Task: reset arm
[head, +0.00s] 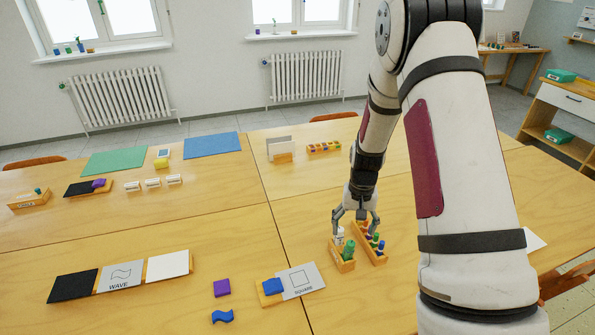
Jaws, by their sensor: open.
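My arm reaches down over the right part of the table in the head view. My gripper (355,222) is open and points down. Its fingers are spread just above or beside two small wooden racks. One rack (343,265) holds a green piece (348,249) and a pale one. The other rack (380,259) holds several small coloured pieces. I cannot tell whether the fingers touch any piece. No piece is clearly held.
A card marked SQUARE (301,281), a purple block (221,288) and a blue wavy block (222,316) lie left of the racks. A WAVE card (121,277) lies farther left. A white card holder (281,148) stands behind. Bare table lies between them.

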